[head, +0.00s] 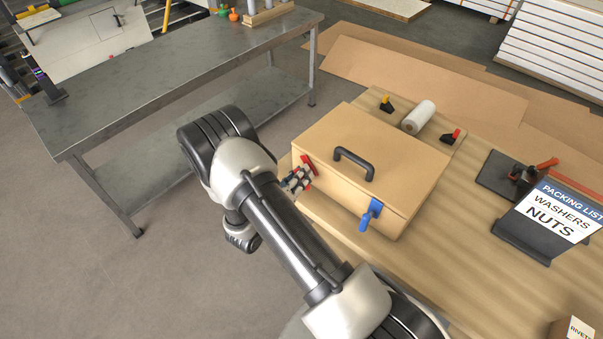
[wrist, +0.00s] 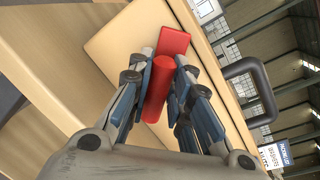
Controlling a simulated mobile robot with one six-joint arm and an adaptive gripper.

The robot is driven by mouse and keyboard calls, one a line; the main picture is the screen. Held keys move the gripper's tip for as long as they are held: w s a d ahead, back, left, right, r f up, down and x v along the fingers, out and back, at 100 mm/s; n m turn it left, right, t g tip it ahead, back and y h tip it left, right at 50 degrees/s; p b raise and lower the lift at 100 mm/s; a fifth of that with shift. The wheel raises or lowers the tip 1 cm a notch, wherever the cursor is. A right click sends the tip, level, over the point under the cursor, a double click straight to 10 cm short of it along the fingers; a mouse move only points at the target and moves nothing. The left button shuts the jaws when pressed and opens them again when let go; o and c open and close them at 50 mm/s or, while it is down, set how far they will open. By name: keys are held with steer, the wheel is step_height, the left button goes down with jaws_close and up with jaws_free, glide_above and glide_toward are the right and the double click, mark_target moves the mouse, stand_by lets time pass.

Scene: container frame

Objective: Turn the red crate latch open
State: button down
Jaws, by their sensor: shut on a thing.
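The wooden crate (head: 330,190) sits on the wooden table with its lid down. Its red latch (head: 309,164) is on the front left of the crate, tilted in the head view. My gripper (head: 297,182) is at the latch. In the wrist view, the red latch (wrist: 173,41) has a rounded red handle that lies between the two fingers of my gripper (wrist: 160,92). The fingers are closed on that handle. A blue latch (head: 371,214) hangs on the front right of the crate.
A black lid handle (head: 354,160) stands up from the crate's top. A white roll (head: 418,117) lies behind the crate. A packing list sign (head: 553,215) stands to the right. A grey metal workbench (head: 165,75) is at the left, with open floor before it.

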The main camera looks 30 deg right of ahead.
steer(key=n, duration=0.1)
steer(key=n+g+p, duration=0.1)
steer(key=n, duration=0.2)
steer(key=shift+w+a+f+n, duration=0.15)
steer(key=shift+w+f+n, duration=0.1)
steer(key=shift+n, duration=0.15)
steer(key=shift+f+n+g+p, duration=0.2)
steer(key=shift+n+g, duration=0.15)
steer(key=shift+n, duration=0.4)
steer(key=shift+f+n+g+p, duration=0.1)
steer(key=shift+n+g+p, duration=0.2)
steer(key=shift+n, duration=0.45)
steer(key=shift+s, duration=0.1)
steer(key=c, duration=1.5)
jaws_free()
steer(key=shift+r, duration=0.1)
steer(key=v, duration=1.2)
